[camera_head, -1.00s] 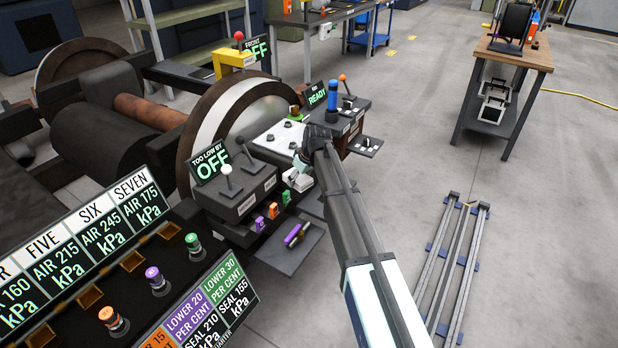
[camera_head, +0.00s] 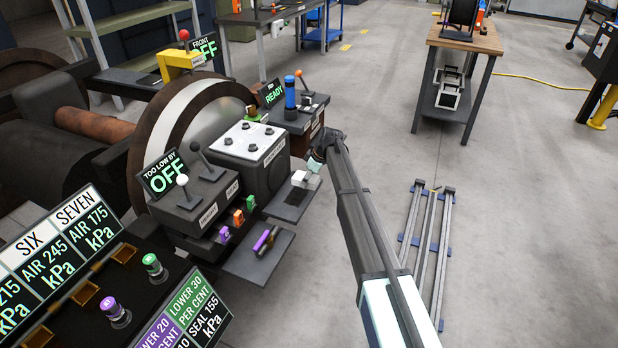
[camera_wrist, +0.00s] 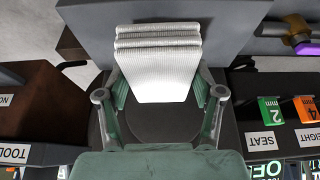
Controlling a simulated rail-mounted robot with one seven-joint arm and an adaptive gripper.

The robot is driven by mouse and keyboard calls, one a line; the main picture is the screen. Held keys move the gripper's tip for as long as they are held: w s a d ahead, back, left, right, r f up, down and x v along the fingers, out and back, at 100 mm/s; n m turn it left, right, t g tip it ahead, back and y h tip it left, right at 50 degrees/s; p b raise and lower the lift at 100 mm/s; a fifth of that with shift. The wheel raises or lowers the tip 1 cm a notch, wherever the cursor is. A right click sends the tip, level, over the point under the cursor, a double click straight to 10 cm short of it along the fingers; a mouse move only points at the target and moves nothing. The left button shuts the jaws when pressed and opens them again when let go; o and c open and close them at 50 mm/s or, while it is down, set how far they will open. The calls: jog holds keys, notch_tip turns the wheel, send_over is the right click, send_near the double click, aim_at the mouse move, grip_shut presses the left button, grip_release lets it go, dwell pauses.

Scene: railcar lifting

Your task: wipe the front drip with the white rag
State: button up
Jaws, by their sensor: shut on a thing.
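My gripper (camera_wrist: 158,112) is shut on the white rag (camera_wrist: 160,65), a folded, ribbed stack standing between its two fingers in the wrist view. In the head view my gripper (camera_head: 312,170) is at the right side of the console, with the white rag (camera_head: 304,179) just below its tip. The rag is over or near a small grey shelf (camera_head: 287,206); I cannot tell whether it touches. A "FRONT" sign (camera_head: 205,46) stands by a yellow block (camera_head: 181,64) at the back left. I cannot make out a drip in either view.
A grey box with a white top (camera_head: 248,140) and a lever box (camera_head: 192,196) stand left of my gripper. Green and orange tags (camera_head: 250,202) and a lower tray (camera_head: 258,258) with a purple-handled tool are close by. Rails (camera_head: 428,230) lie on the floor; open floor is around them.

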aim_at(285, 196)
jog(key=shift+f+b, duration=1.1)
jog(key=shift+f, duration=1.5)
jog(key=shift+f+b, duration=0.3)
jog(key=shift+f, duration=0.7)
